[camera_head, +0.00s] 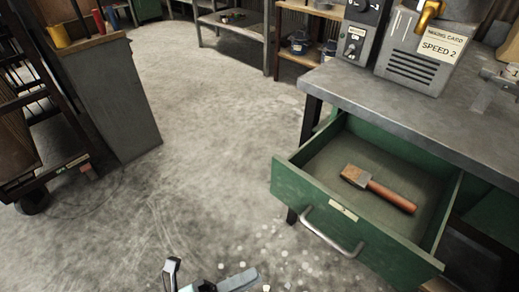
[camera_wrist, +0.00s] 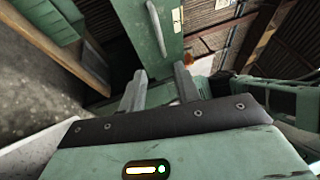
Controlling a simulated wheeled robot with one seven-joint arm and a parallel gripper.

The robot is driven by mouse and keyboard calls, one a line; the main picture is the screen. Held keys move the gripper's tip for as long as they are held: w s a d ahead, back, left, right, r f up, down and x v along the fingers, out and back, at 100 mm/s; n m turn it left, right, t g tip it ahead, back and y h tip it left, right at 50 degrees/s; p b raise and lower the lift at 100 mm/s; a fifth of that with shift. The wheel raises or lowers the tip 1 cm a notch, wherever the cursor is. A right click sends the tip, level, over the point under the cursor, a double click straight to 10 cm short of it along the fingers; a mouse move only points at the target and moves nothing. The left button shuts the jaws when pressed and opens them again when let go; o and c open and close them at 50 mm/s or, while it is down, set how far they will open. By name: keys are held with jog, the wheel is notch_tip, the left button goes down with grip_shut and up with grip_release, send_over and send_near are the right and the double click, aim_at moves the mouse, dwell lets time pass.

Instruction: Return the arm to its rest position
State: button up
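My gripper (camera_head: 207,274) shows at the bottom edge of the head view, over the floor, to the left of and apart from the drawer handle. In the wrist view its two fingers (camera_wrist: 160,76) stand apart with nothing held between them. Most of my arm is outside the head view.
A green drawer (camera_head: 300,195) is pulled out under the grey workbench (camera_head: 410,108). The drawer handle (camera_head: 331,234) sticks out towards me. A grey cabinet (camera_head: 115,95) and a cart (camera_head: 40,170) stand left. Floor between is clear.

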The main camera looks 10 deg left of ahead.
jog(key=w+d+r+m+g+y, duration=0.2)
jog(key=d+r+m+g+y, duration=0.3)
jog(key=d+r+m+y, duration=0.85)
jog(key=w+d+r+m+g+y, duration=0.4)
jog(key=d+m, duration=0.3)
jog(key=m, duration=1.3)
notch_tip(320, 180, up, 14)
jog(key=s+g+p, duration=0.1)
jog(key=p, duration=1.1)
jog(key=shift+s+a+p, duration=0.2)
jog(key=shift+a+p, duration=0.15)
jog(key=shift+a, duration=0.05)
jog(key=shift+f, duration=0.1)
